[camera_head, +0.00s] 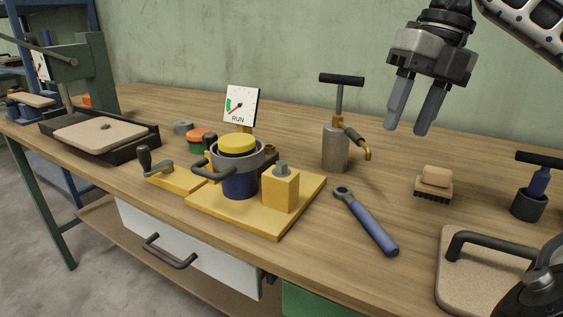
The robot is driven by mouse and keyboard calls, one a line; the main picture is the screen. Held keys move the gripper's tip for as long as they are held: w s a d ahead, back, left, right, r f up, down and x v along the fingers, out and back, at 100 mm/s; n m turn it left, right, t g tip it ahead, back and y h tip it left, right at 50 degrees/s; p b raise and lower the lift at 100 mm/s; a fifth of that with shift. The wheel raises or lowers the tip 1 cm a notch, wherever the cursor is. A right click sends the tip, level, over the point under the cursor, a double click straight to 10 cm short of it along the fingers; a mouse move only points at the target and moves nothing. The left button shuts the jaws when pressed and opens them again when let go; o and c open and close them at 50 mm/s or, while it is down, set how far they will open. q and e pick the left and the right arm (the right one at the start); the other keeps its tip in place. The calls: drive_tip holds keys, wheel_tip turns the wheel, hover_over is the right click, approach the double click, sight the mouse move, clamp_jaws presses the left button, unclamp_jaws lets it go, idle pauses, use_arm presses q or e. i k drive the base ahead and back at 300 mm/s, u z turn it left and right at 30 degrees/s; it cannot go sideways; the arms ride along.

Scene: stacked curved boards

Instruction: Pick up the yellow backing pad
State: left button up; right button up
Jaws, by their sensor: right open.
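A yellow round pad (237,143), the thing that best fits the yellow backing pad, lies flat on top of a grey-rimmed blue pot (240,184). The pot stands on a yellow base plate (277,229) on the workbench. My right gripper (407,128) hangs in the air at the upper right, well to the right of the pad and apart from it. Its two grey fingers point down with an empty gap between them. My left gripper is not in view.
A gauge sign (240,106) stands behind the pot, and a yellow block (280,189) sits beside it. A grey pump (336,148) stands between pad and gripper. A blue-handled wrench (370,224), brush (434,184) and handled board (457,277) lie to the right.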

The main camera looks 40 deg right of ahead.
sight(233, 145)
drive_tip(key=k, duration=1.5)
